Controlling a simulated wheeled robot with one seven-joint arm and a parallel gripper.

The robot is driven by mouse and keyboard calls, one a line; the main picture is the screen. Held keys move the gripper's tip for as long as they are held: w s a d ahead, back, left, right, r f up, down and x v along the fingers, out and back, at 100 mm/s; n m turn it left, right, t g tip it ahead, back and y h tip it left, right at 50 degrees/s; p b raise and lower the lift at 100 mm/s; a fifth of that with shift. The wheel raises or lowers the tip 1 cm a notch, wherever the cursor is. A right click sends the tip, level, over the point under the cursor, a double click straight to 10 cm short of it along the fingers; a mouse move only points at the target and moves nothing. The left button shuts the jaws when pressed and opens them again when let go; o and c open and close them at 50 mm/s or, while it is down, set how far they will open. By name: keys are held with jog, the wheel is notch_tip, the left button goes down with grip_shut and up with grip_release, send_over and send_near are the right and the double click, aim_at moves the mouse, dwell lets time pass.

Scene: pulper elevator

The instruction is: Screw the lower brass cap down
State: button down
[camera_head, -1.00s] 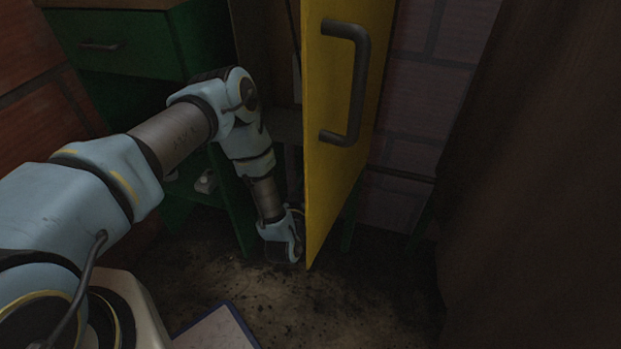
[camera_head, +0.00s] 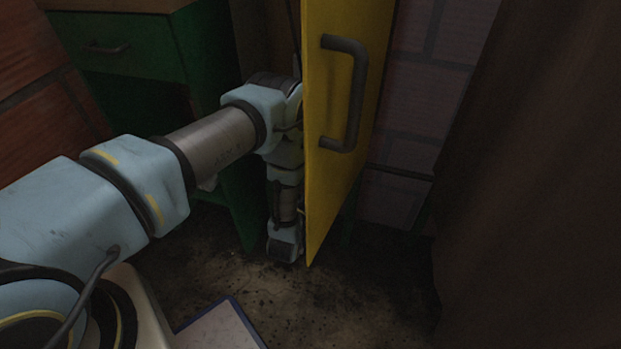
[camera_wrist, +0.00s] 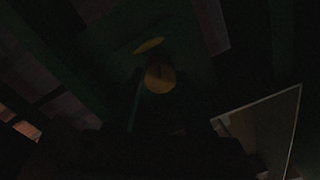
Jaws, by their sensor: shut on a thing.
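The wrist view is very dark. A round, yellowish brass cap (camera_wrist: 159,78) shows near its middle, with a dark mark on its face. A second yellowish piece (camera_wrist: 149,46) lies just above it in the picture, seen edge-on. My gripper (camera_wrist: 160,92) is only a dim outline, with its fingers at the round cap; it is shut on that cap, which I take for the lower one. The exact contact is lost in shadow. In the head view the gripper and both brass pieces are hidden behind the yellow door.
The yellow door (camera_head: 335,190) with a dark handle (camera_head: 355,95) stands open, close beside my forearm. A green cabinet (camera_head: 125,60) is at the left and a dark curtain (camera_head: 530,180) at the right. A blue-edged board (camera_head: 220,330) lies on the dirty floor.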

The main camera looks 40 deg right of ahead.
jog(key=shift+m, duration=1.6)
jog(key=shift+a, duration=0.1)
jog(key=shift+c, duration=1.5)
grip_release()
jog(key=v, duration=0.7)
jog(key=shift+a, duration=0.2)
jog(key=shift+s, duration=0.1)
